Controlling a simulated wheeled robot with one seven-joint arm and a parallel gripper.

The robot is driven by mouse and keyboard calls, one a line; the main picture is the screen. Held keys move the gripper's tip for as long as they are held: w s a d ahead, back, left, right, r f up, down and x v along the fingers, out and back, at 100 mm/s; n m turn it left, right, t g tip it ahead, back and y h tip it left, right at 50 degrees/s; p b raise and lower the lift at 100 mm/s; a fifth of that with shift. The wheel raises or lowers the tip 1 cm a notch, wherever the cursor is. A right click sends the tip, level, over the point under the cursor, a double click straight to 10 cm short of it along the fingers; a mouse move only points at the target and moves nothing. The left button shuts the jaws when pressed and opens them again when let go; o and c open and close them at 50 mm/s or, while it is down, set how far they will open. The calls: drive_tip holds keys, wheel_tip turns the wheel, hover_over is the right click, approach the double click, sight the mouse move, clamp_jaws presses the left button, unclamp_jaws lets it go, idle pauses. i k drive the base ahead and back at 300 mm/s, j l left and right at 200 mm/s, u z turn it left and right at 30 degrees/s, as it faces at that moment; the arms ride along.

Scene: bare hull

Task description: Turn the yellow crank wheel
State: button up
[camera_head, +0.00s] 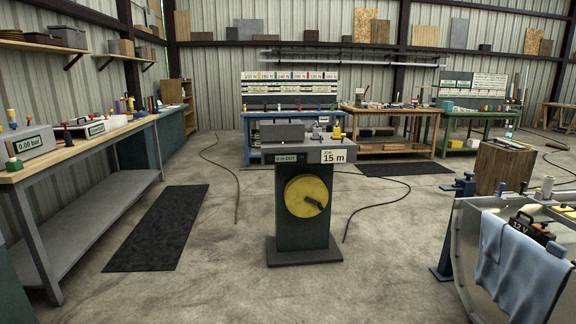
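The yellow crank wheel (301,194) is a round disc on the front of a dark green pedestal (288,233). A small black handle (314,203) sits on the wheel's lower right part. The pedestal stands on a dark base plate, and its grey top carries a label reading "0 m OUT" and a white sign (333,156) reading "JOB 15 m". The wheel's face is fully visible, with nothing in front of it. My gripper and arm do not show in this view.
A wooden workbench (77,143) with a lower shelf stands at the left, beside a black mat (160,227). Dark cables (372,207) lie near the pedestal. The concrete floor in front is clear.

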sight(305, 196)
drive_tip(key=i+l, duration=0.1)
drive_tip(key=i, duration=1)
drive_tip(key=i+l+u, duration=0.1)
drive_tip(key=i, duration=0.5)
drive_tip(key=i+l, duration=0.2)
drive_tip(key=i, duration=0.35)
drive_tip(key=i+l, duration=0.1)
drive_tip(key=i, duration=0.45)
drive_tip(key=i+l+u, duration=0.1)
drive_tip(key=i, duration=0.45)
drive_tip(key=i+l, duration=0.25)
drive_tip(key=i, duration=0.3)
